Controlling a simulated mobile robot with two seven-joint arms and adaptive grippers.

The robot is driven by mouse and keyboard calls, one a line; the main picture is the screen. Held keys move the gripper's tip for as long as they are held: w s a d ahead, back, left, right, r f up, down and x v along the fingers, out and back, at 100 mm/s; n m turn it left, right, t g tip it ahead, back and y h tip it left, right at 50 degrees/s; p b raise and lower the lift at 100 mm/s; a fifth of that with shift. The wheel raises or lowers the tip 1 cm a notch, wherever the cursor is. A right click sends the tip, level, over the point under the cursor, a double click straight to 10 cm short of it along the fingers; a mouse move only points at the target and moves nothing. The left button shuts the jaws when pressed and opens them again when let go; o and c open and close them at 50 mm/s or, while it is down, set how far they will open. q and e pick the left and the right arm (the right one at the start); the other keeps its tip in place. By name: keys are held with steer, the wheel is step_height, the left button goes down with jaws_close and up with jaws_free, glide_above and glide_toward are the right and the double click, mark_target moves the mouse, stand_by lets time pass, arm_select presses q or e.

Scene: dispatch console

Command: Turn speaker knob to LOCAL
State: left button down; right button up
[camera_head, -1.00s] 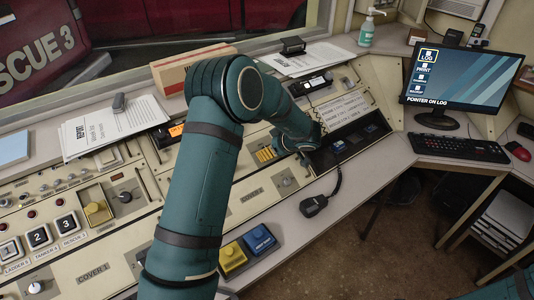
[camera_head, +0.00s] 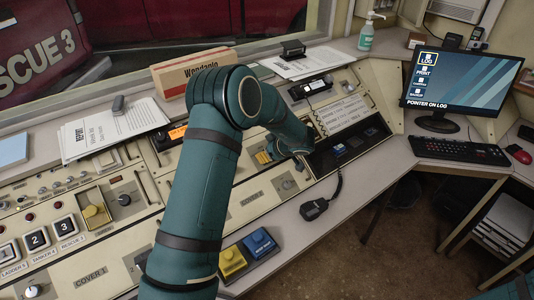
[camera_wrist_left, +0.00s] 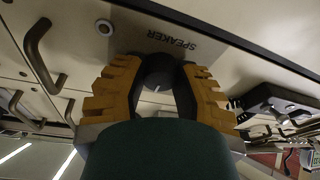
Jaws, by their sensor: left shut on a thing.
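The speaker knob (camera_wrist_left: 157,72) is a dark round knob with a small white mark, on the panel beside the printed word SPEAKER (camera_wrist_left: 171,38), which reads upside down in the left wrist view. My left gripper (camera_wrist_left: 155,80) has its yellow ribbed fingers on both sides of the knob and is shut on it. In the head view my left gripper (camera_head: 264,157) is low at the console, mostly hidden by my own wrist, and the knob is hidden there. No LOCAL marking can be read. My right gripper is out of the head view.
Yellow (camera_head: 232,262) and blue (camera_head: 260,243) push buttons sit nearer. A monitor (camera_head: 461,88) and keyboard (camera_head: 459,149) stand on the right desk.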

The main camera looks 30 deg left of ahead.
arm_select(q)
steer(key=shift+r+n+p, duration=0.2)
steer(key=shift+n+p, duration=0.4)
steer(key=shift+p, duration=0.4)
steer(key=n+g+p, duration=0.1)
steer(key=n+p, duration=0.2)
steer(key=p, duration=0.1)
steer(key=n+p, duration=0.2)
steer(key=n, duration=0.2)
steer(key=shift+a+g+h, duration=0.1)
steer(key=shift+g+h, duration=0.2)
steer(key=shift+g, duration=0.1)
steer(key=shift+f+n+g+h+p, duration=0.15)
steer(key=shift+n+g+h+p, duration=0.2)
steer(key=shift+n+p, duration=1.2)
steer(key=shift+n+b, duration=0.4)
steer(key=shift+n, duration=0.25)
steer(key=c, duration=0.6)
jaws_free()
